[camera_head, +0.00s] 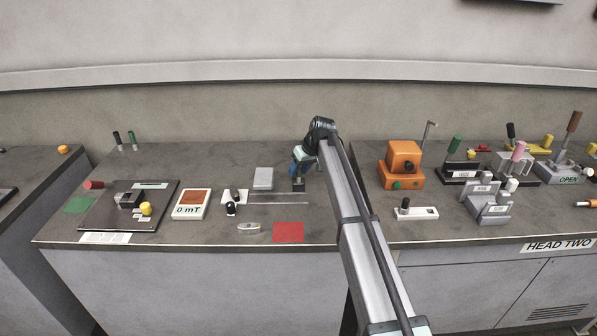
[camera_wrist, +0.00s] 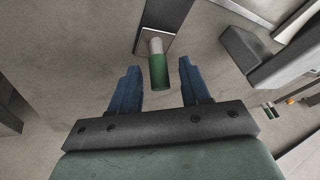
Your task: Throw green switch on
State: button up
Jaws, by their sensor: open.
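In the wrist view a green handle (camera_wrist: 159,71) on a short pale stub rises from a dark plate (camera_wrist: 163,14). It lies between the open blue fingers of my gripper (camera_wrist: 155,80), nearer the right one, with a gap on both sides. No contact shows.
An orange box (camera_head: 402,157) and grey fixtures (camera_head: 489,200) crowd the right of the bench. A grey block (camera_head: 263,178), an orange-topped meter (camera_head: 192,203) and a dark board (camera_head: 100,212) lie left. A red square (camera_head: 288,232) marks the front edge.

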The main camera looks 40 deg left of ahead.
jog(key=shift+a+f, duration=0.2)
jog(key=shift+f, duration=0.35)
jog(key=shift+c, duration=0.2)
grip_shut()
